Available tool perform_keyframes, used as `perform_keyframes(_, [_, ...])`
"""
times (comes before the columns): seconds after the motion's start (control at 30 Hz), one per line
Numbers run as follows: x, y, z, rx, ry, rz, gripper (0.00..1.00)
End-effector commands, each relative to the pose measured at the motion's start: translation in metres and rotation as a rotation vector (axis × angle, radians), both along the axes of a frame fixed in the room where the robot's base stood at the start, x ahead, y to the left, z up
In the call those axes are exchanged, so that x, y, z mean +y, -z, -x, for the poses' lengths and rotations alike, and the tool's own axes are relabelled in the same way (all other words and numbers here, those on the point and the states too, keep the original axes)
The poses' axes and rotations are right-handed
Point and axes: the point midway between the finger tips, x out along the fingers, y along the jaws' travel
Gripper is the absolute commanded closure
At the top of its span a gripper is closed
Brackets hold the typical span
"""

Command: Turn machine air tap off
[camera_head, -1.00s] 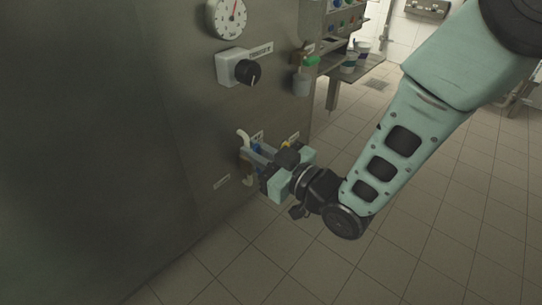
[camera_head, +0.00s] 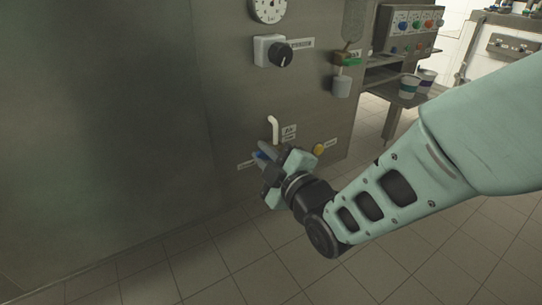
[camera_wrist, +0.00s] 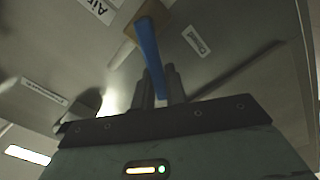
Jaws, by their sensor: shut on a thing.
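The air tap has a blue lever handle (camera_wrist: 148,50) on a brass-coloured body (camera_wrist: 146,14), below a white pipe (camera_head: 274,129) on the machine's steel front. The blue also shows in the head view (camera_head: 261,155), mostly hidden by my gripper. My gripper (camera_wrist: 160,90) is at the tap, its dark fingers shut on the blue lever's free end. A label reading "AIR" (camera_wrist: 98,9) is beside the tap in the wrist view.
Cups (camera_head: 409,86) stand on a shelf at the right. The tiled floor (camera_head: 200,275) is clear.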

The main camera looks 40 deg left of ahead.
Motion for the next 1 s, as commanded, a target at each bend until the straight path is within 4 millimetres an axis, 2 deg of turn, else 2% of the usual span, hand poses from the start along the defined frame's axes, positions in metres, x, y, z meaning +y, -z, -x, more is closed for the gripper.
perform_keyframes(0.03, [0.0,0.007,0.003,-0.039,-0.002,0.02,1.0])
perform_keyframes(0.5, [0.002,0.026,0.008,-0.392,-0.001,0.168,1.0])
perform_keyframes(1.0, [0.001,0.033,0.008,-0.53,0.0,0.226,1.0])
